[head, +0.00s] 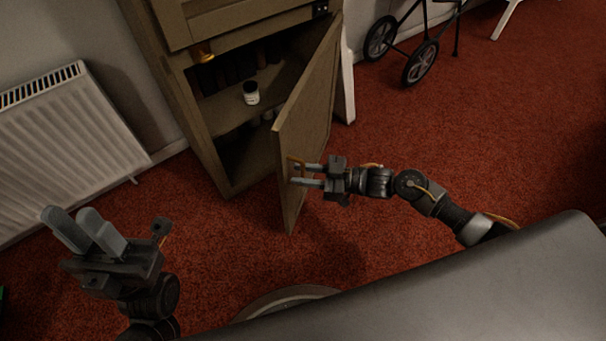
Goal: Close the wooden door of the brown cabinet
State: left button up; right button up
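The brown cabinet (205,120) stands at the upper left of the head view. Its wooden door (309,105) is hinged on the right side and stands wide open toward me. I cannot tell whether the fingers touch the handle or door. My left gripper (80,231) is at the lower left, away from the cabinet, its fingers slightly apart with nothing between them.
A small white-lidded jar (251,92) stands on the cabinet shelf. A white radiator (65,145) is on the wall at left. A wheeled frame (421,60) stands at the top right. Red carpet (520,130) is clear to the right of the door.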

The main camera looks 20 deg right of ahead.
jog(key=shift+a, duration=0.15)
jog(key=shift+c, duration=0.4)
grip_shut()
